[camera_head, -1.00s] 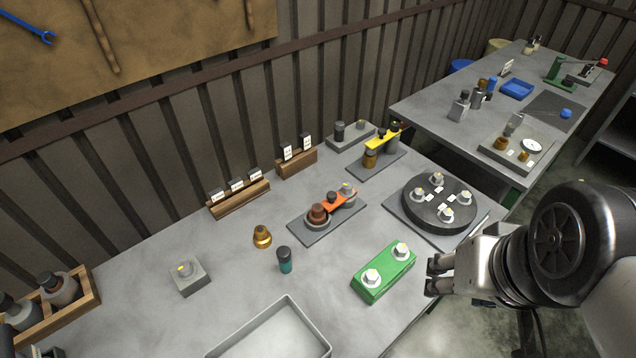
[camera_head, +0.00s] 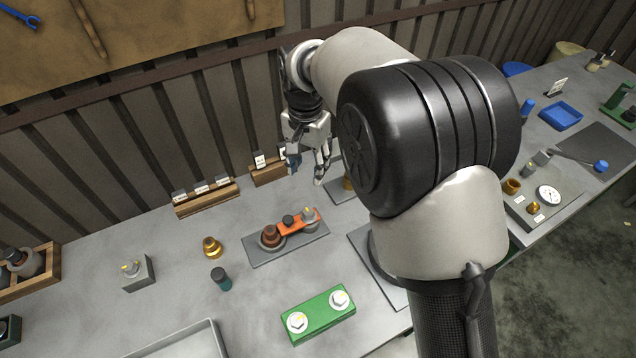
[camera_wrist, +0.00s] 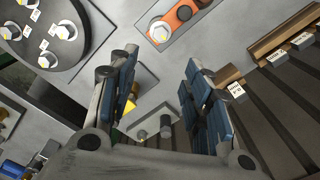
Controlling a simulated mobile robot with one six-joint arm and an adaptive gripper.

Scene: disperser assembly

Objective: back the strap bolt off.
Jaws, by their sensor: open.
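An orange strap (camera_head: 298,222) lies across a fixture on a dark plate (camera_head: 262,258). It joins a brown round part (camera_head: 269,237), a dark knob (camera_head: 288,220) and a grey bolt (camera_head: 309,214) with a yellow mark. In the wrist view the orange strap (camera_wrist: 178,20) and its hex bolt (camera_wrist: 160,33) are at the top, beyond the fingertips. A yellow strap (camera_wrist: 128,105) shows partly behind a finger; in the head view my arm hides it. My gripper (camera_head: 306,170) is open and empty, pointing down above the back of the bench. Its blue-padded fingers (camera_wrist: 158,75) stand apart.
A green block (camera_head: 318,315) with two bolts is in front of the orange fixture. The black turntable (camera_wrist: 75,35) with several bolts shows in the wrist view. Wooden label racks (camera_head: 205,198) stand along the wall. A brass part (camera_head: 212,247) and dark bottle (camera_head: 220,279) are left.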

